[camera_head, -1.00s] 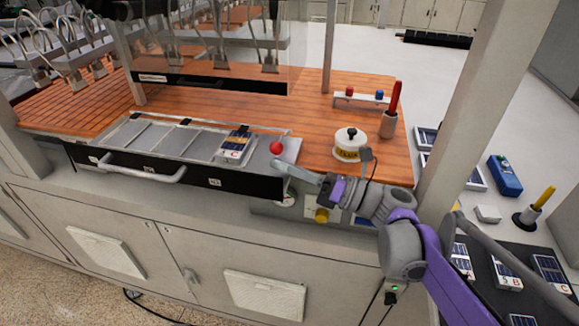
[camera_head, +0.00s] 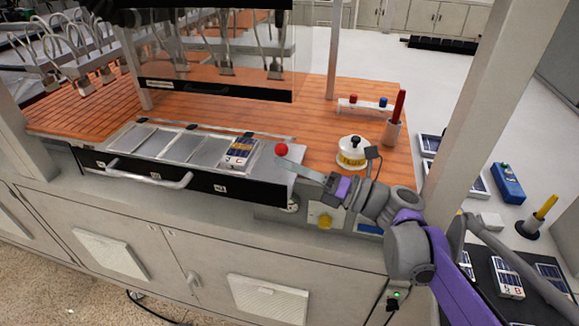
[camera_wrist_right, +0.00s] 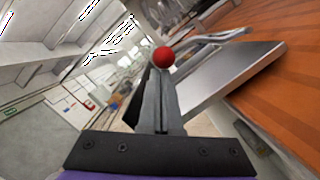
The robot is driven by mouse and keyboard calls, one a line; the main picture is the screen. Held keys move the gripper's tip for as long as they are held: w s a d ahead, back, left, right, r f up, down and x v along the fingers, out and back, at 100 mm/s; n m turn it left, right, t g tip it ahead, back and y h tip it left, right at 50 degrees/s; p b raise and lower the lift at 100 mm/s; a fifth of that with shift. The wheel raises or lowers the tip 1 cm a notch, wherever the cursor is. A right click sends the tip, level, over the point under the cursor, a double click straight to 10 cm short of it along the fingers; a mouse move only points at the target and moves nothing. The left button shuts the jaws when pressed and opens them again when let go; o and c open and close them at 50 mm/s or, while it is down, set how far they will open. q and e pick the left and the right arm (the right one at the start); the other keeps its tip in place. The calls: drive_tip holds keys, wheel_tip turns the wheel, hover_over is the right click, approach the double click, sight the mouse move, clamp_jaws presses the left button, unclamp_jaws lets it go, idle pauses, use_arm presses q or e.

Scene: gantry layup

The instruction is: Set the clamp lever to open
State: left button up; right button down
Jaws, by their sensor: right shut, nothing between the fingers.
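The clamp lever shows as a red ball knob (camera_head: 281,149) at the right end of the metal tray (camera_head: 204,152); its shaft is hard to make out. My right gripper (camera_head: 279,161) reaches in from the right, its fingers shut and empty, tips just below the knob. In the right wrist view the knob (camera_wrist_right: 163,57) sits right beyond the closed fingertips (camera_wrist_right: 158,72). I cannot tell whether they touch. My left gripper is not in view.
A blue-and-white pack (camera_head: 239,153) lies on the tray beside the lever. A white pot (camera_head: 352,152) and a red handle in a holder (camera_head: 397,107) stand to the right on the wooden top. A clear screen (camera_head: 215,60) hangs behind the tray.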

drive_tip(key=shift+w+r+m, duration=0.1)
drive_tip(key=shift+r+m, duration=0.4)
drive_tip(key=shift+r, duration=0.05)
drive_tip(key=shift+m+h, duration=0.3)
drive_tip(key=shift+m, duration=0.5)
drive_tip(key=r, duration=0.1)
drive_tip(key=w+r+p, duration=0.1)
drive_tip(key=r+p, duration=0.1)
drive_tip(key=r, duration=0.1)
drive_tip(key=shift+w+d+r, duration=0.1)
drive_tip(key=shift+w+d, duration=0.2)
drive_tip(key=shift+w, duration=0.1)
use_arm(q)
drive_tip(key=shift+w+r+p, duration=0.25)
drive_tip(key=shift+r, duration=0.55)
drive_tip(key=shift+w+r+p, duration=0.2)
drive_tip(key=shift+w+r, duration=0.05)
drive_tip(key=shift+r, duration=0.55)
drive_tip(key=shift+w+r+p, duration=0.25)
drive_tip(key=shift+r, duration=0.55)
use_arm(e)
drive_tip(key=w+d+r, duration=0.2)
drive_tip(key=w+r, duration=0.2)
drive_tip(key=w, duration=0.3)
drive_tip(key=shift+d+r, duration=0.2)
drive_tip(key=shift+r, duration=0.1)
drive_tip(key=shift+w, duration=0.1)
